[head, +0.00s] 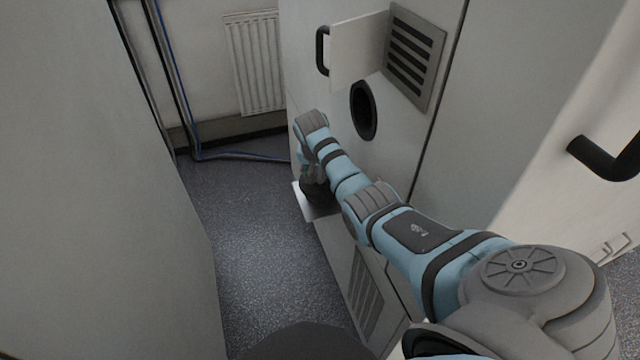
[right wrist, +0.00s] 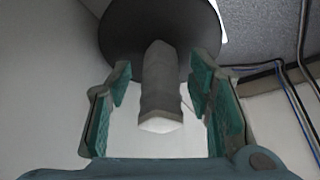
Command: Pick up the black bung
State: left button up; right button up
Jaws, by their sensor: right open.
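The black bung (right wrist: 158,58) shows in the right wrist view as a wide dark round disc with a narrower faceted grip standing out from it toward the camera. My right gripper (right wrist: 161,82) is open, with teal-padded fingers on either side of that grip and visible gaps between. In the head view my right gripper (head: 311,172) is low beside the cabinet front, above a small white shelf (head: 302,203). The dark bung (head: 319,194) shows there under it, partly hidden by the gripper. My left gripper is not in view.
The white cabinet has a round dark port (head: 363,110) above my right wrist. A small hatch door (head: 358,48) with a black handle stands open beside a grille (head: 412,55). A grey panel (head: 100,200) bounds the left. Blue cables (head: 225,156) run along the back wall.

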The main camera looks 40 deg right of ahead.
jog(key=shift+r, duration=0.1)
grip_shut()
jog(key=shift+r, duration=0.1)
